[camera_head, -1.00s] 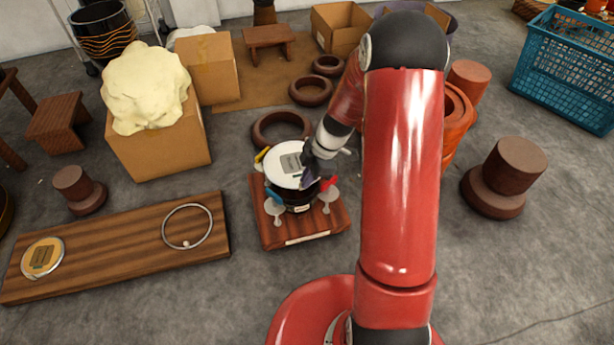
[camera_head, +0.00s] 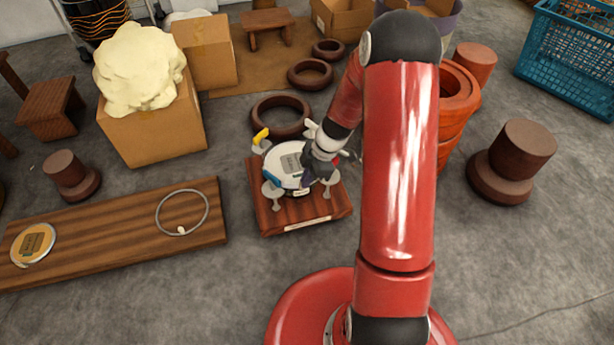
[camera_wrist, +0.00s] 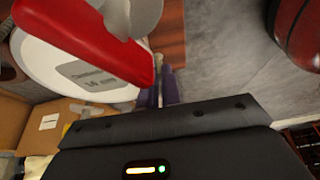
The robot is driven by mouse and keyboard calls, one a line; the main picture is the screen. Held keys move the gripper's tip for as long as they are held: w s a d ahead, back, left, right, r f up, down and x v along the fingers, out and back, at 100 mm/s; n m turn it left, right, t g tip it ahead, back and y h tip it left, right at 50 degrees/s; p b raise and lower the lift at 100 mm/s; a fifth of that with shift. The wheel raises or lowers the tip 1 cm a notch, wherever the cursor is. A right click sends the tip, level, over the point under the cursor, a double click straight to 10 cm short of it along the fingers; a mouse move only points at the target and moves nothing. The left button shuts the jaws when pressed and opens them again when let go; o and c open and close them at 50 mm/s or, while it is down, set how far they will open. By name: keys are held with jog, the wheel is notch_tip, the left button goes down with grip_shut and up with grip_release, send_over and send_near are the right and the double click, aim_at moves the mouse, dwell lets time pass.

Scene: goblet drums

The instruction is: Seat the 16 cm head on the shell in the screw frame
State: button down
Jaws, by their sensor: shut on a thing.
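The white head (camera_head: 283,167) with a grey label is over the screw frame (camera_head: 290,218); the wrist view shows the head (camera_wrist: 45,65) close up, its label reading 16 cm. The dark shell is mostly hidden beneath it, so I cannot tell whether the rim is fully seated. My gripper (camera_head: 312,178) is at the head's right side, shut on its edge; a purple finger shows in the wrist view. Coloured screw handles surround the head: yellow (camera_head: 261,135), blue (camera_head: 271,172) and, in the wrist view, red (camera_wrist: 95,40).
A wooden plank (camera_head: 120,232) at left bears another head (camera_head: 33,245) and a thin metal hoop (camera_head: 182,212). Brown rings (camera_head: 281,116) lie behind the frame. A box (camera_head: 150,130) with a pale lump stands behind left. Floor in front of the frame is clear.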

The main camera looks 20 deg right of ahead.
jog(key=shift+f, duration=0.2)
dwell(0.6)
jog(key=c, duration=1.5)
grip_release()
jog(key=p+v, duration=0.1)
jog(key=v, duration=0.6)
jog(key=shift+d+r, duration=0.2)
jog(key=shift+r, duration=0.15)
